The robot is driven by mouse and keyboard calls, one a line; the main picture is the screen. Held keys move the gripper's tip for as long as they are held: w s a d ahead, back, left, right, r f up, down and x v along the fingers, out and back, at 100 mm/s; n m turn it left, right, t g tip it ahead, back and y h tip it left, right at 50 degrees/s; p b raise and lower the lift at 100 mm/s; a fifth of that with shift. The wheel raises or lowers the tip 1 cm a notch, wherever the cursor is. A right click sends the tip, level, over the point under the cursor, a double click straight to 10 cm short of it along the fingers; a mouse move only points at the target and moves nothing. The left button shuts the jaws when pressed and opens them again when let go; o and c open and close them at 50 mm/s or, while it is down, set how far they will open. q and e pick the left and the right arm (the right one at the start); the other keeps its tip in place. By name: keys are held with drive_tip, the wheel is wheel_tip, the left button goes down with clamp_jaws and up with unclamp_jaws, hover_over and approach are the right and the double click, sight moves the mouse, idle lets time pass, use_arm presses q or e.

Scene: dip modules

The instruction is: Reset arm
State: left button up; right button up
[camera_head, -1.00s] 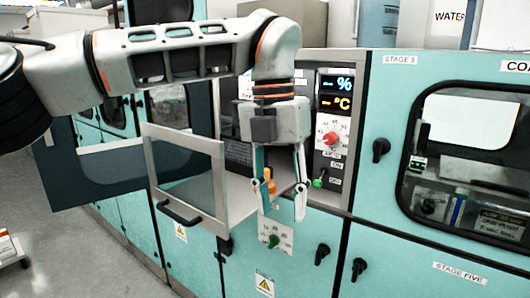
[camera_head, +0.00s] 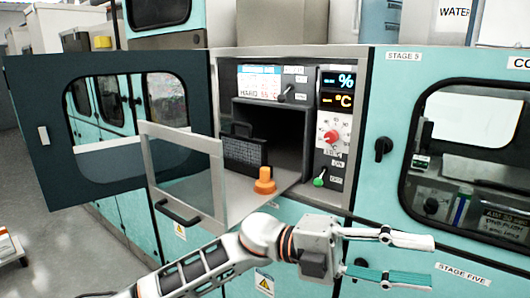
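My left arm comes in from the bottom left, low in front of the machine. My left gripper (camera_head: 408,259) points right, with its two fingers spread apart and nothing between them. It is in front of the teal lower panels, below and to the right of the open compartment. My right gripper is not in view.
An open compartment (camera_head: 285,135) holds a dark mesh-like module (camera_head: 243,152). An orange knob-shaped piece (camera_head: 264,182) stands on its front ledge. A glass-paned door (camera_head: 185,175) and a large dark door (camera_head: 50,150) stand open at left. A control panel (camera_head: 333,125) is beside the compartment.

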use_arm(q)
drive_tip(key=w+a+f+n+t+h, duration=0.35)
drive_tip(key=w+n+t, duration=0.25)
drive_tip(key=n+t, duration=0.2)
drive_tip(key=w+a+f+n+t+h, duration=0.2)
drive_tip(key=w+a+n+t, duration=0.3)
drive_tip(key=n+t, duration=0.35)
drive_tip(key=w+a+f+n+t+y, duration=0.2)
drive_tip(key=a+f+n+t+y, duration=0.4)
drive_tip(key=f, duration=0.3)
drive_tip(key=w+a+f+n+t+y, duration=0.35)
drive_tip(key=a+f+n+y, duration=0.2)
drive_tip(key=f+n, duration=0.2)
drive_tip(key=s+a+f+n+g+y, duration=0.1)
drive_tip(key=s+a+f+n+y, duration=0.25)
drive_tip(key=a+f, duration=0.4)
drive_tip(key=s+a+f+n+g+y, duration=0.1)
drive_tip(key=s+a+f+n+y, duration=0.25)
drive_tip(key=f, duration=0.75)
drive_tip(key=s+a+f+g+y, duration=0.2)
drive_tip(key=s+a+f+g, duration=0.1)
drive_tip(key=s+a+f, duration=0.8)
drive_tip(key=shift+s+f+g+y, duration=0.4)
drive_tip(key=shift+s+f, duration=0.1)
drive_tip(key=shift+s, duration=0.7)
drive_tip(key=shift+c, duration=0.3)
